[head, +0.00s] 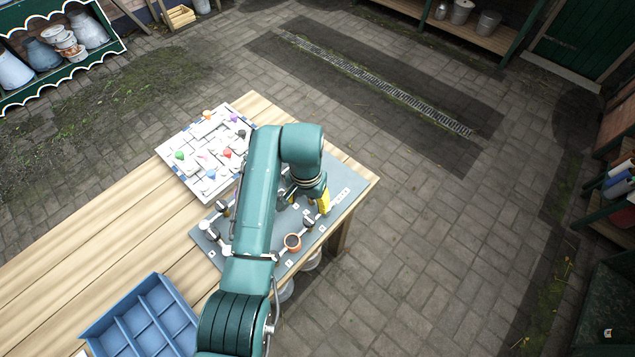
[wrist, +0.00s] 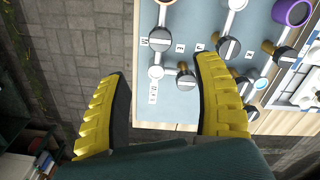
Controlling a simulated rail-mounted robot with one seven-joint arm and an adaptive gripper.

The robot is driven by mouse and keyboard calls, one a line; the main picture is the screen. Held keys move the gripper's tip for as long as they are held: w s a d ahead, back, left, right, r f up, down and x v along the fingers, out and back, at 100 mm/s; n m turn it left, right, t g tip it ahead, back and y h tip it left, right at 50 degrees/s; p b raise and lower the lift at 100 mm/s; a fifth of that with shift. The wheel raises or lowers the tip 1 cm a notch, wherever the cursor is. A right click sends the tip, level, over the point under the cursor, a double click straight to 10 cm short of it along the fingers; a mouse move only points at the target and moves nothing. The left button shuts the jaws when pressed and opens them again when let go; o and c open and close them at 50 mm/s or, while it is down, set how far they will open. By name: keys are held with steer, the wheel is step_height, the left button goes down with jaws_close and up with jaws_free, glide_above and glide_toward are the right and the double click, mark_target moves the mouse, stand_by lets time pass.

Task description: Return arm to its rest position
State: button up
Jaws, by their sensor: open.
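My teal arm reaches over the wooden table in the head view. My gripper (head: 318,196) is at the table's right end, above the grey-blue panel (head: 281,256), and the arm hides much of that panel. In the wrist view my gripper (wrist: 165,95) shows two yellow fingers with dark pads, spread wide apart with nothing between them. Beyond the fingers lies the panel (wrist: 188,103) with dark round knobs and white fittings. No finger visibly grips a part of it.
A white maze-like board (head: 180,157) with coloured pieces lies left of the arm. A blue divided tray (head: 142,316) is at the front left. An orange ring (head: 292,242) is on the panel. Paved floor (head: 430,230) right of the table is clear.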

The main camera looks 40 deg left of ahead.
steer(key=w+d+m+t, duration=0.25)
steer(key=w+d, duration=0.35)
steer(key=d, duration=0.8)
steer(key=w+d+r+m+t, duration=0.2)
steer(key=w+d+r+t, duration=0.15)
steer(key=d+r, duration=0.35)
steer(key=w+d+r+m+t, duration=0.1)
steer(key=w+d+r+t, duration=0.25)
steer(key=d+r, duration=0.35)
steer(key=s+d+r+t, duration=0.2)
steer(key=s+r+t, duration=0.25)
steer(key=r, duration=0.55)
steer(key=s+d+r+t, duration=0.1)
steer(key=s+r+t, duration=0.35)
steer(key=r, duration=0.55)
steer(key=s+d+r+t, duration=0.2)
steer(key=s+r+t, duration=0.25)
steer(key=r, duration=0.55)
step_height(320, 180, up, 18)
steer(key=p, duration=1.8)
steer(key=shift+s+r+g+h, duration=0.15)
steer(key=shift+s+g+h, duration=0.05)
steer(key=shift+g+h, duration=0.2)
steer(key=shift+n, duration=0.25)
